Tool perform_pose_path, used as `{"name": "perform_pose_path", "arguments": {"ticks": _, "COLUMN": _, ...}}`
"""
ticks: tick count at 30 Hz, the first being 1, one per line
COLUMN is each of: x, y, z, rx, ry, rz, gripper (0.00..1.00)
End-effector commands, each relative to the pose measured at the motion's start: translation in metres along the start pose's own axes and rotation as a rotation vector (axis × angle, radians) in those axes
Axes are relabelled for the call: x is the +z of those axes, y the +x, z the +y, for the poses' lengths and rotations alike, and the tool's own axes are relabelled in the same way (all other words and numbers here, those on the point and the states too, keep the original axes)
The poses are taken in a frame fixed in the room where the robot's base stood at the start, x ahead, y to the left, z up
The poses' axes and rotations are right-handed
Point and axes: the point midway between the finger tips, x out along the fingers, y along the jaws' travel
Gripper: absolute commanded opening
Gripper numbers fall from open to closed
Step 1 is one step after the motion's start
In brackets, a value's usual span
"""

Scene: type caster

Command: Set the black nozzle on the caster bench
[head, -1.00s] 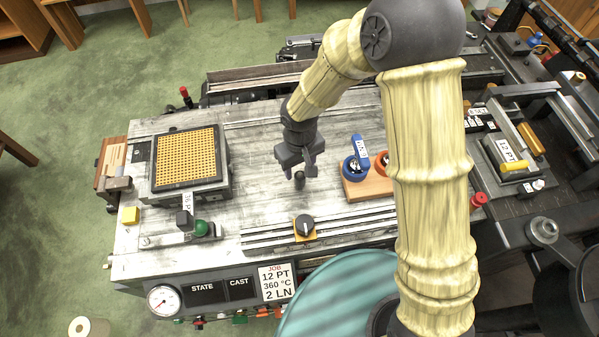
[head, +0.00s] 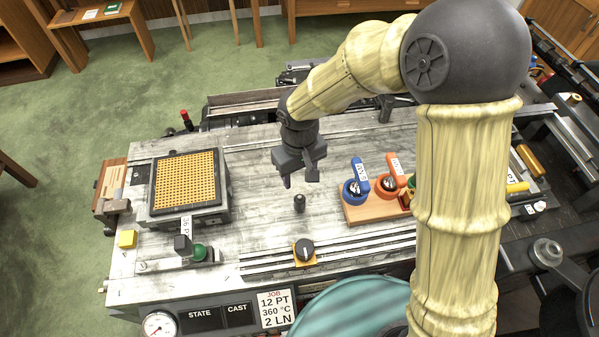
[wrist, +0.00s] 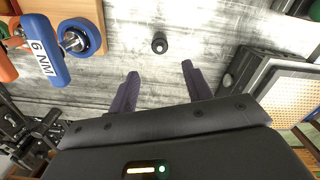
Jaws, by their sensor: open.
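The black nozzle (head: 299,203) stands upright on the grey caster bench (head: 255,190), left of the wooden block and behind the dark knob. It also shows in the wrist view (wrist: 159,45), beyond the fingertips. My gripper (head: 298,179) is open and empty, raised above the bench and apart from the nozzle.
A wooden block (head: 375,209) with blue (head: 355,188) and orange (head: 389,185) handled tools stands right of the nozzle. A yellow perforated plate (head: 186,180) is at left. The dark knob (head: 304,250) on a yellow base sits in front. Bare bench surrounds the nozzle.

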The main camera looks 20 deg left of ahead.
Motion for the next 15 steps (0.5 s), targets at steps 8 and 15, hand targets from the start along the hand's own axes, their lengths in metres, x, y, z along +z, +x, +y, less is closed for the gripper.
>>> {"name": "perform_pose_path", "arguments": {"ticks": 8, "x": 0.0, "y": 0.0, "z": 0.0, "rx": 0.0, "ry": 0.0, "rz": 0.0, "gripper": 0.5}}
{"name": "perform_pose_path", "arguments": {"ticks": 15, "x": 0.028, "y": -0.013, "z": 0.049, "rx": 0.017, "ry": 0.128, "rz": 0.027, "gripper": 0.5}}
